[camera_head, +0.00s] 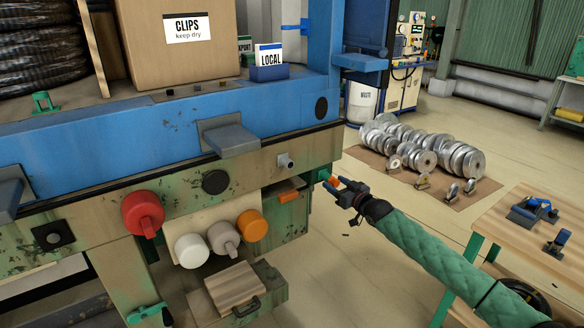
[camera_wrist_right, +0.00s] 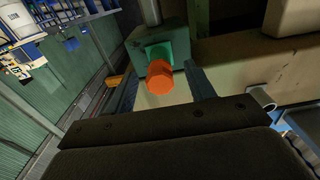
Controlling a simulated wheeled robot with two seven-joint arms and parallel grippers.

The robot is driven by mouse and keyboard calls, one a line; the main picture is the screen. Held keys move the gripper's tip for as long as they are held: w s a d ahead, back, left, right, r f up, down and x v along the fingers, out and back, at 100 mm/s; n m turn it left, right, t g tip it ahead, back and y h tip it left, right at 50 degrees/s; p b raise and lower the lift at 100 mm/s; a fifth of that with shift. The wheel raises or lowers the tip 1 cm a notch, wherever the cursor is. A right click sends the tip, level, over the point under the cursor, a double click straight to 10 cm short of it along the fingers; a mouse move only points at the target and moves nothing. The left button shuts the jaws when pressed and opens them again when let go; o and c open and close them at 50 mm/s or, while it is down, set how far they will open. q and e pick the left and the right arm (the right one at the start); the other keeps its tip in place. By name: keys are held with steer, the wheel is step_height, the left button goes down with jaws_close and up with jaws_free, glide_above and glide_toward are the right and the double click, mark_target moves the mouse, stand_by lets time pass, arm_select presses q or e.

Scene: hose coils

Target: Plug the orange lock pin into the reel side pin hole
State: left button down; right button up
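The orange lock pin (camera_head: 334,181) sticks out from a small green block (camera_head: 322,174) at the right corner of the bench front. In the right wrist view the pin (camera_wrist_right: 160,82) shows its orange end towards me, with the green block (camera_wrist_right: 156,52) right behind it. My right gripper (camera_head: 339,187) is around the pin. Its two fingers stand apart with a gap on each side of the pin, so it looks open. The side pin hole is not seen clearly, and I cannot tell how deep the pin sits. My left gripper is not in view.
Red (camera_head: 143,212), white (camera_head: 191,250) and orange (camera_head: 251,225) round knobs project from the bench front. Another orange piece (camera_head: 289,196) lies left of the pin. A wooden table (camera_head: 525,250) stands at right.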

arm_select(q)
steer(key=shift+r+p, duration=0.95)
arm_select(e)
steer(key=shift+v, duration=2.25)
steer(key=shift+s, duration=0.1)
